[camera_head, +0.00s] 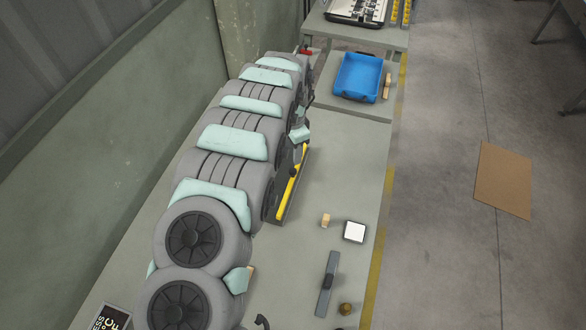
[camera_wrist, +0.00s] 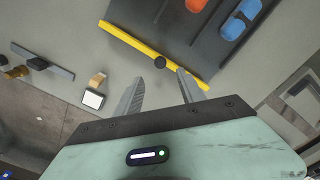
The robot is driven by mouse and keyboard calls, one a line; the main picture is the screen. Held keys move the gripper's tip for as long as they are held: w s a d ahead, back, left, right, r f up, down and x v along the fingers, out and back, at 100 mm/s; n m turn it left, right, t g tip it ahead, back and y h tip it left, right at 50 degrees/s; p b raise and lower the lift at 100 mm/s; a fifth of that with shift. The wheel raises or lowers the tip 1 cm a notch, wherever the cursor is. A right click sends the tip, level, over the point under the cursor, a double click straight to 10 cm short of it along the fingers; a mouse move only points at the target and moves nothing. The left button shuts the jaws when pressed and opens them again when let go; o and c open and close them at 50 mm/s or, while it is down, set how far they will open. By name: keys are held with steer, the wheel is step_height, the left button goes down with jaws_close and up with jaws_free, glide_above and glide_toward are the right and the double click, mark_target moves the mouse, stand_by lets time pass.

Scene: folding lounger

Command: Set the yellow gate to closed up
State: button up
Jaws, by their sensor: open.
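The yellow gate (camera_wrist: 133,42) is a long yellow bar along the edge of a dark panel (camera_wrist: 183,25) in the wrist view. A round dark knob (camera_wrist: 160,62) sits on or just in front of the bar. In the head view the gate (camera_head: 287,195) shows as a yellow strip right of my arm, which hides part of its surroundings. My gripper (camera_wrist: 160,77) is open and empty. Its fingertips point toward the bar, one to each side of the knob in the picture. I cannot tell whether they touch anything or how the gate is set.
Orange (camera_wrist: 197,5) and blue (camera_wrist: 236,22) pieces lie on the dark panel. A wooden piece (camera_head: 325,220), a white square block (camera_head: 354,232) and a grey bar with a dark knob (camera_head: 328,282) are on the table. A blue tray (camera_head: 344,93) stands at the far end.

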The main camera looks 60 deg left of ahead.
glide_above(293, 170)
step_height(293, 170, down, 6)
steer(key=shift+d+f, duration=0.15)
steer(key=shift+f, duration=0.1)
steer(key=shift+f+b, duration=0.3)
steer(key=shift+f, duration=1.45)
steer(key=shift+c, duration=0.2)
jaws_close()
